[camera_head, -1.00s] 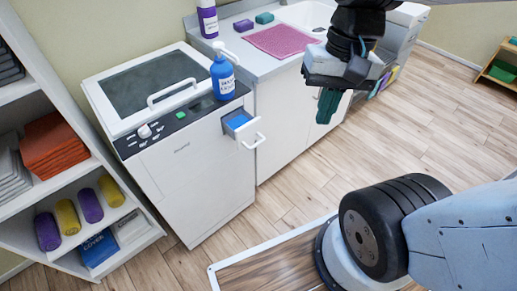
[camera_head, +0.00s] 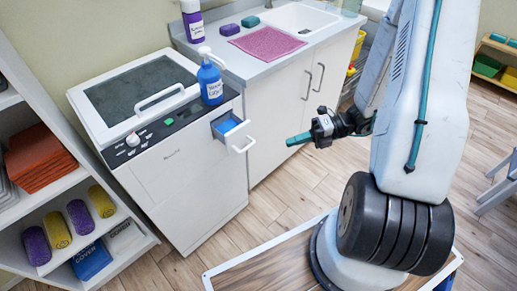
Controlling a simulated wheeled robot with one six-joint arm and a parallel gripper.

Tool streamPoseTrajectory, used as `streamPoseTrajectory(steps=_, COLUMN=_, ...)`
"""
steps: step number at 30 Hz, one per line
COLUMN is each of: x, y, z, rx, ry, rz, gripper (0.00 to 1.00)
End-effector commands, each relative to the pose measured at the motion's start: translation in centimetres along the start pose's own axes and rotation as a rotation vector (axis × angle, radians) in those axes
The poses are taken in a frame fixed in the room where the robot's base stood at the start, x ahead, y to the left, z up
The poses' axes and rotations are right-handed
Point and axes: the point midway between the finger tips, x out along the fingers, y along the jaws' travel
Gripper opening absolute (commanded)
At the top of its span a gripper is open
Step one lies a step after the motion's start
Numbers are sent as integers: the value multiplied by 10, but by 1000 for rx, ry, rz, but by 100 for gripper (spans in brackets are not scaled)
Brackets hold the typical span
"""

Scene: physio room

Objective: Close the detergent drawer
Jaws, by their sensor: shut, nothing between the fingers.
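The detergent drawer (camera_head: 228,131) sticks out of the upper right of the white washing machine's (camera_head: 190,165) front. It is pulled open, with blue inside and a white loop handle (camera_head: 243,145) on its front. My gripper (camera_head: 290,142) is to the right of the drawer, with its teal fingertips pointing left towards the handle. The fingers are shut and hold nothing. A gap shows between the fingertips and the handle, and they do not touch.
A blue pump bottle (camera_head: 210,80) stands on the machine's top, just above the drawer. The sink cabinet (camera_head: 290,95) with a pink mat (camera_head: 266,43) stands behind. A shelf unit (camera_head: 68,190) is at the left.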

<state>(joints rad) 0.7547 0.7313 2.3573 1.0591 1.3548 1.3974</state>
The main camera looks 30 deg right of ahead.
Motion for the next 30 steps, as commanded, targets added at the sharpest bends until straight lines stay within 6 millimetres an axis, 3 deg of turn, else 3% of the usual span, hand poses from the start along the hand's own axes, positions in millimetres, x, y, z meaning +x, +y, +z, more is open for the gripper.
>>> streamPoseTrajectory(steps=3, x=-4, y=-33, z=-6, rx=215, ry=-117, rz=41, gripper=0)
streamPoseTrajectory(steps=9, x=-6, y=-60, z=-10, rx=396, ry=-215, rz=78, gripper=0)
streamPoseTrajectory(steps=14, x=4, y=-63, z=-8, rx=422, ry=-225, rz=85, gripper=0)
streamPoseTrajectory(steps=30, x=96, y=-61, z=18, rx=415, ry=-221, rz=82, gripper=0)
